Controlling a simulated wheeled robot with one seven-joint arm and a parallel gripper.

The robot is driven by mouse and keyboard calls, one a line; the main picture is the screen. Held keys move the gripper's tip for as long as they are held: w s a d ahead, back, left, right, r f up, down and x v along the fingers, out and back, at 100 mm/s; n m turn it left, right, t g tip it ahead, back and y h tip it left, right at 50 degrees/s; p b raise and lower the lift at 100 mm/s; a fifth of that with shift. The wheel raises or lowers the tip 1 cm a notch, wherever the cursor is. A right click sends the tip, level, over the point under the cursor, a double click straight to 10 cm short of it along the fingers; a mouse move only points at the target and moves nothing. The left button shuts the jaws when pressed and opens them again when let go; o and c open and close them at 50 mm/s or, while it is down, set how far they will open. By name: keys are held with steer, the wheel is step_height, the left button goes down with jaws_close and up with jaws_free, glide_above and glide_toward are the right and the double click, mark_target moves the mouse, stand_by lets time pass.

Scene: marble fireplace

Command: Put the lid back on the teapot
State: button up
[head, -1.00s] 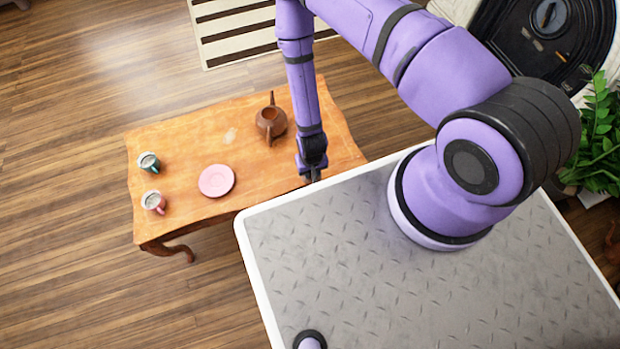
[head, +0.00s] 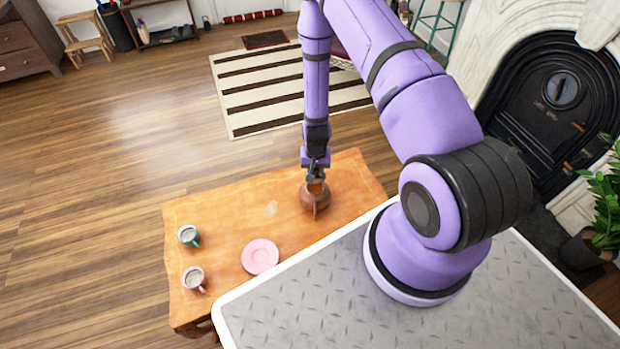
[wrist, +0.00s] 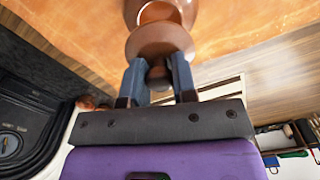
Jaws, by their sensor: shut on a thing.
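The brown teapot (head: 315,204) stands on the wooden table, right of its middle. My gripper (head: 316,178) is directly above it, pointing down. In the wrist view my gripper (wrist: 157,78) is shut on the dark knob of the brown round lid (wrist: 160,42), with one finger on each side. Beyond the lid, part of the teapot's round opening (wrist: 158,13) shows, so the lid looks offset from it in this view. The gap between lid and teapot cannot be judged. In the head view the gripper and arm partly hide the lid and the teapot's top.
On the wooden table (head: 225,222) are a pink saucer (head: 260,257), a teal cup (head: 188,235) and a pink cup (head: 194,278), all left of the teapot. A grey metal platform edge (head: 300,268) lies along the near side.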

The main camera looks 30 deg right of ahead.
mark_target(315, 187)
steer(key=shift+f, duration=3.1)
steer(key=shift+f, duration=0.15)
steer(key=o, duration=1.5)
steer(key=shift+r, duration=3.55)
jaws_close()
